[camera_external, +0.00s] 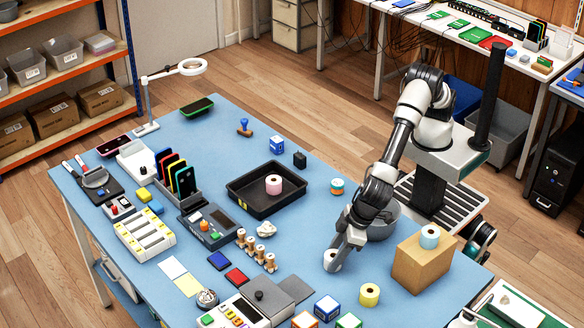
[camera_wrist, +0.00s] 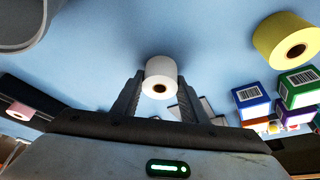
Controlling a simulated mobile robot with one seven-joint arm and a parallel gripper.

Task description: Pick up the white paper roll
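The white paper roll (camera_external: 331,260) is near the front right part of the blue table. In the wrist view the roll (camera_wrist: 161,77) sits between my two finger tips, its end with the brown core hole facing the camera. My gripper (camera_external: 340,247) reaches down to the roll, and the fingers (camera_wrist: 161,92) stand on either side of it with little or no visible gap. I cannot tell whether they press on it. The roll appears at table level; its underside is hidden.
A yellow roll (camera_external: 369,295) lies right of my gripper, and boxes (camera_external: 327,308) stand in front. A cardboard box (camera_external: 424,260) bears a pale blue roll (camera_external: 429,237). A grey bowl (camera_external: 383,222) is behind my gripper. A black tray (camera_external: 253,205) holds a pink roll (camera_external: 273,184).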

